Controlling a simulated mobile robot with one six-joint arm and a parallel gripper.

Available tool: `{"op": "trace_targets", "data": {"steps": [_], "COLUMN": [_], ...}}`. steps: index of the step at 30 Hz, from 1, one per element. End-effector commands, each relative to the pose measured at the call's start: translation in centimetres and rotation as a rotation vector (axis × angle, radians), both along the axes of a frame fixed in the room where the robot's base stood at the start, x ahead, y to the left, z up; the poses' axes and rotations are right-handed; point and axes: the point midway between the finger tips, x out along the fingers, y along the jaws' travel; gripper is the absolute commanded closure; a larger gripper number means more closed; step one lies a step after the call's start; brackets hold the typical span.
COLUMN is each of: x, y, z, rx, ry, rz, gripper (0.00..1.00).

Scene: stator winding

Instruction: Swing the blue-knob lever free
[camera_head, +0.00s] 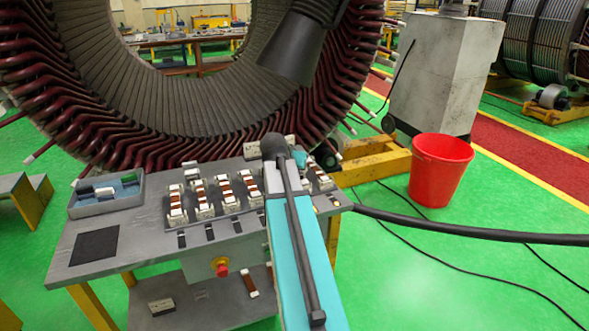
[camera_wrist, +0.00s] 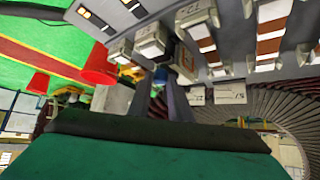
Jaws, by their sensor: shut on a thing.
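In the wrist view, the two dark fingers of my gripper (camera_wrist: 161,84) reach up to a small blue knob (camera_wrist: 161,73) and are shut on it. The knob sits at the end of a row of white blocks with copper-brown strips (camera_wrist: 183,58). The lever under the knob is mostly hidden by the fingers and blocks. In the head view, several such white-and-copper units (camera_head: 228,193) stand in a row on the grey bench (camera_head: 150,232). My teal arm reaches over the right end of that row and hides my gripper and the knob there.
The large stator (camera_head: 110,135) with dark red coil ends stands just behind the bench. A blue-grey parts tray (camera_head: 105,208) lies at the bench's left. A red bucket (camera_head: 440,168) and grey cabinet (camera_head: 446,80) stand right. A thick black cable (camera_head: 450,230) crosses the green floor.

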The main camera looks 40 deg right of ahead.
Motion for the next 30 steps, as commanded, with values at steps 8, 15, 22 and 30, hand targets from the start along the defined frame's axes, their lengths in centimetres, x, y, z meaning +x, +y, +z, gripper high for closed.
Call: {"op": "trace_targets", "data": {"steps": [8, 15, 22, 30], "x": [0.0, -0.1, -0.5, -1.4], "y": [0.0, 0.1, 0.8, 2.7], "z": [0.0, 0.0, 0.8, 2.9], "rx": [0.001, 0.001, -0.001, -0.001], "ry": [0.0, 0.0, -0.001, -0.001], "rz": [0.0, 0.0, 0.001, 0.001], "gripper": [0.63, 0.63, 0.63, 0.63]}}
